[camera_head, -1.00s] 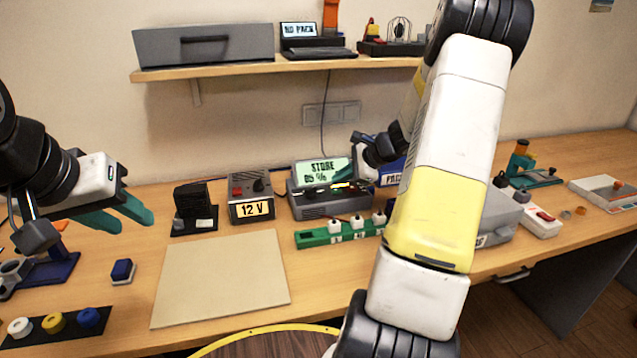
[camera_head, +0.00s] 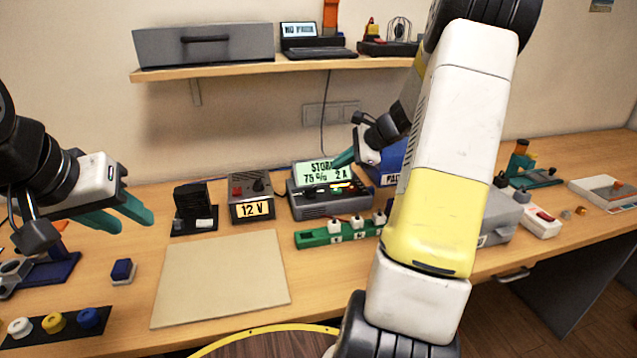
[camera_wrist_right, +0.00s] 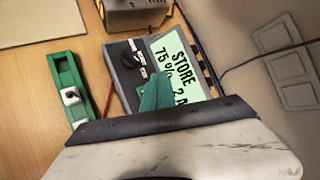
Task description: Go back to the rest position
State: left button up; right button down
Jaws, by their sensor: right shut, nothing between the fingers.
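My right gripper (camera_head: 338,162) is shut and empty. Its teal fingers show in front of the charger's lit screen (camera_head: 317,174), which reads STORE, 75 % and 2 A. In the right wrist view the shut fingers (camera_wrist_right: 155,93) overlap the charger (camera_wrist_right: 128,70) and part of its screen; I cannot tell whether they touch it. My left gripper (camera_head: 133,222) is open and empty, its two teal fingers apart above the left of the bench. My right arm hides part of the bench to the right of the charger.
A green strip with white plugs (camera_head: 312,240) lies in front of the charger. A 12 V supply (camera_head: 250,196) and a black device (camera_head: 192,207) stand left of it. A beige mat (camera_head: 221,278) is bare. A shelf (camera_head: 240,68) hangs above, holding a grey case (camera_head: 205,45).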

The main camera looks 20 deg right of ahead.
dwell(0.3)
jog(key=s+a+r+n+g, duration=0.2)
jog(key=s+a+r+n, duration=0.8)
jog(key=a, duration=0.3)
jog(key=s+a+r+n+h, duration=0.1)
jog(key=s+a+n, duration=0.1)
jog(key=s+n, duration=0.3)
jog(key=s+a+r+n+t+h, duration=0.1)
jog(key=s+n, duration=0.4)
jog(key=s, duration=0.9)
jog(key=shift+s+a+r+h, duration=0.2)
jog(key=shift+a+r+h, duration=0.25)
jog(key=shift+h, duration=0.25)
